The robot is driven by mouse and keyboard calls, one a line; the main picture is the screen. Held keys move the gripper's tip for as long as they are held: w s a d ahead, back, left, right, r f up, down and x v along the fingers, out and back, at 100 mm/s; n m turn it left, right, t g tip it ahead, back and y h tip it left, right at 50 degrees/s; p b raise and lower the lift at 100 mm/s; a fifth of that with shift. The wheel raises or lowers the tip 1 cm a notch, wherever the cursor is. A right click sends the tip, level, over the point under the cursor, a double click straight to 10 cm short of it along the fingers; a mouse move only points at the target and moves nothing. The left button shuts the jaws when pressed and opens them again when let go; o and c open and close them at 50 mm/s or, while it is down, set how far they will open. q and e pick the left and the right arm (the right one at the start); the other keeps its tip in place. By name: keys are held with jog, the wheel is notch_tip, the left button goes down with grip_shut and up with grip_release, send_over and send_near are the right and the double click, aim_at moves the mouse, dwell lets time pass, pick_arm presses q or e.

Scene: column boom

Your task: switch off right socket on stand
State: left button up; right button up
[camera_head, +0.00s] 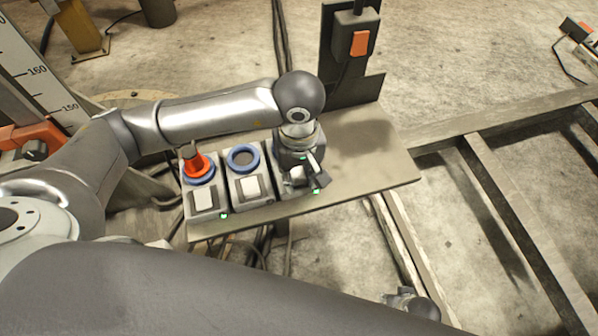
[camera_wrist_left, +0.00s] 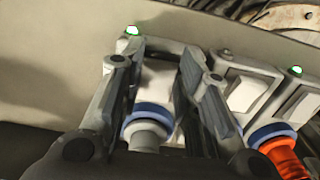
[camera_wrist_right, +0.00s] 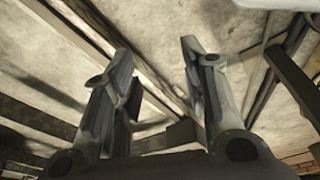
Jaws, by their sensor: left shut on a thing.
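The stand board (camera_head: 370,165) carries a row of three sockets. The right socket (camera_head: 292,172) is mostly hidden in the head view by my left gripper (camera_head: 308,182), which reaches down over it. In the left wrist view, the fingers of that gripper (camera_wrist_left: 160,68) stand on both sides of the right socket's white switch area (camera_wrist_left: 160,80). A grey plug (camera_wrist_left: 146,137) sits in its blue ring, and its green lamp (camera_wrist_left: 132,30) is lit. My right gripper (camera_wrist_right: 157,70) is open and empty, away from the sockets; its fingers are apart over the floor.
The left socket (camera_head: 203,200) holds an orange plug (camera_head: 194,163) and has a lit green lamp. The middle socket (camera_head: 252,188) has an empty blue ring. An upright plate with an orange-switched box (camera_head: 352,36) stands behind.

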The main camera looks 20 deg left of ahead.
pick_arm(q)
jog(key=shift+w+a+g+h+b, duration=0.15)
jog(key=shift+g+h+b, duration=0.2)
jog(key=shift+g+b, duration=0.25)
jog(key=shift+w+a+g+h+b, duration=0.15)
jog(key=shift+g+h+b, duration=0.2)
jog(key=shift+g+b, duration=0.25)
jog(key=shift+d+r, duration=0.1)
jog(key=shift+r, duration=0.05)
pick_arm(e)
notch_tip(320, 180, up, 9)
jog(key=w, duration=0.2)
jog(key=shift+f+t, duration=0.15)
jog(key=shift+t, duration=0.15)
jog(key=shift+w, duration=0.1)
pick_arm(q)
jog(key=o, duration=1)
jog(key=v, duration=1.2)
